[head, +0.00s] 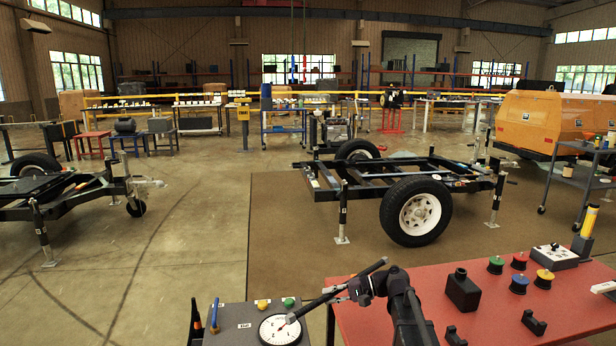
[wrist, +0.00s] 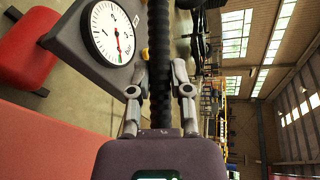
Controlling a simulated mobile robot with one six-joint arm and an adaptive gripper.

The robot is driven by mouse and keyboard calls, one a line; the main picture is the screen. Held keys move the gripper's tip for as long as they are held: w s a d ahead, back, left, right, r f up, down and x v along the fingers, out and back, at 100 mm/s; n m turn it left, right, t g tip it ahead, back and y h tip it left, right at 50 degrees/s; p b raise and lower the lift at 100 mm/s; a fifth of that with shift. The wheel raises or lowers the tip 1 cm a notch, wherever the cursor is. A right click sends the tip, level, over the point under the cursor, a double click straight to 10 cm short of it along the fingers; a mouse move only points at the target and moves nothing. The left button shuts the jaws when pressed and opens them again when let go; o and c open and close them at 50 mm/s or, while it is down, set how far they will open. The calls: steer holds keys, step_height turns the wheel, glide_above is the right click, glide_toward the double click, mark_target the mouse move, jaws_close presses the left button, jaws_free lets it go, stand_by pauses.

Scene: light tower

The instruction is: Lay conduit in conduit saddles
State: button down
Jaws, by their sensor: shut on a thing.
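A black ribbed conduit (head: 309,307) slants across the gap between the grey stand and the red table in the head view, its upper end near the top of my arm. My gripper (head: 340,293) is shut on the conduit near its middle and holds it in the air. In the wrist view the conduit (wrist: 160,50) runs lengthwise between the two fingers of my gripper (wrist: 158,85). Two small black U-shaped saddles, one at the right (head: 533,324) and one nearer my arm (head: 455,336), sit empty on the red table.
The red table (head: 400,277) also holds a black box (head: 463,290), green, red and yellow-topped spools (head: 519,283) and a switch box (head: 555,257). A grey stand with a white dial gauge (head: 280,330) is left of my arm. A trailer frame stands beyond on a brown mat.

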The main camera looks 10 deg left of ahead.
steer(key=shift+w+d, duration=0.1)
steer(key=shift+d, duration=0.1)
stand_by(0.3)
step_height(320, 180, up, 29)
steer(key=p, duration=2.9)
steer(key=shift+a+f, duration=0.1)
steer(key=shift+f, duration=0.05)
